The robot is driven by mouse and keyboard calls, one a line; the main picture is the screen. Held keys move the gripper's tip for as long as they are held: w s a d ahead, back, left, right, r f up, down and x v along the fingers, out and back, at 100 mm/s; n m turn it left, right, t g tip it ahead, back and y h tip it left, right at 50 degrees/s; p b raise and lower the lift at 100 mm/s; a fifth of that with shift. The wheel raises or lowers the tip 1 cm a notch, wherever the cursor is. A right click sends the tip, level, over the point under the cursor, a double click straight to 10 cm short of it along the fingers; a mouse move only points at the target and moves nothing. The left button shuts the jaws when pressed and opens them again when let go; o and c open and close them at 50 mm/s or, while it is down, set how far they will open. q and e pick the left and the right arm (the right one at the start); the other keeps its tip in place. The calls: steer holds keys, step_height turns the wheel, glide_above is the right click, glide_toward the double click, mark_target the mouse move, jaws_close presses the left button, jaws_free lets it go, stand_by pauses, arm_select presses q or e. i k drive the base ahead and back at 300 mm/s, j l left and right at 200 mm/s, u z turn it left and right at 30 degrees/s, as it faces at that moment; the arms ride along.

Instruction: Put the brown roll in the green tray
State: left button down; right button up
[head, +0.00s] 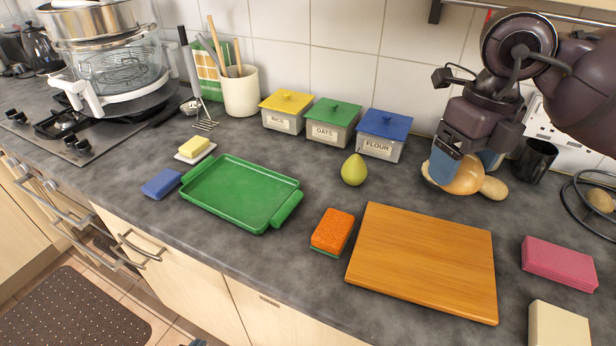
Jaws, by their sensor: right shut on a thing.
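The brown roll (464,178) is at the right, near the back of the grey worktop. My right gripper (441,168) comes down from the upper right and is shut on the roll's left side. Its blue finger hides part of the roll, and I cannot tell whether the roll still touches the worktop. The green tray (287,205) lies left of the middle, empty, with a handle at each end. A small blue-grey tip at the bottom edge (197,342) looks like my left gripper; its jaws are out of frame.
A tan rounded item (493,188) lies right beside the roll. Lidded tins (332,123) stand behind. A blue sponge (161,183) and butter dish (195,150) adjoin the tray.

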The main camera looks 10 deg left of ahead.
mark_target(239, 198)
steer(key=i+j, duration=0.1)
steer(key=j, duration=0.4)
steer(key=i+j, duration=0.1)
steer(key=j, duration=0.9)
steer(key=i+j, duration=0.15)
steer(key=j, duration=0.35)
